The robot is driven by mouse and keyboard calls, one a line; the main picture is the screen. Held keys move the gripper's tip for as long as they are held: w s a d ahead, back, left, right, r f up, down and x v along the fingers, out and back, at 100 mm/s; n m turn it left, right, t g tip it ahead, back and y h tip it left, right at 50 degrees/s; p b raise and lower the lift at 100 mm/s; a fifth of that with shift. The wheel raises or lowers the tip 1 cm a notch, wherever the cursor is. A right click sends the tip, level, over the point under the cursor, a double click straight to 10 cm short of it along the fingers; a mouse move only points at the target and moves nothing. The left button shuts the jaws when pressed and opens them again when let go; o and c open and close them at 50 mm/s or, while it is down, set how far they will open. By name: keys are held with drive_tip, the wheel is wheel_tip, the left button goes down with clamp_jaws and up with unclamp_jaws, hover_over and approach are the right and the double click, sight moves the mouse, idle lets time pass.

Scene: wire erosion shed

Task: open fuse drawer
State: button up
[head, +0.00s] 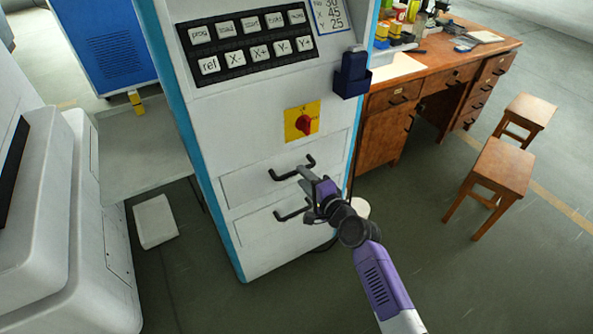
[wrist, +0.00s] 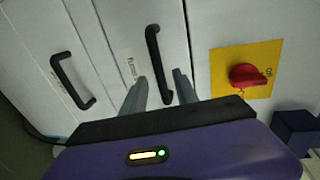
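A white control cabinet (head: 275,120) has two drawer fronts, one above the other. The upper drawer front (head: 240,185) has a black bar handle (head: 276,175), which also shows in the wrist view (wrist: 153,50). The lower drawer front (head: 258,229) has a similar black handle (head: 283,215), at left in the wrist view (wrist: 68,80). Both drawers look shut. My gripper (head: 305,180) is open at the upper handle. In the wrist view its fingers (wrist: 158,82) appear on either side of that handle, without clear contact.
A red rotary switch (head: 304,124) on a yellow plate sits just above the upper drawer. A dark blue holder (head: 353,75) is at the cabinet's right edge. A wooden desk (head: 385,120) and stools (head: 503,165) stand right. The floor before the drawers looks clear.

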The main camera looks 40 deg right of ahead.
drive_tip(key=shift+x, duration=2.25)
clamp_jaws()
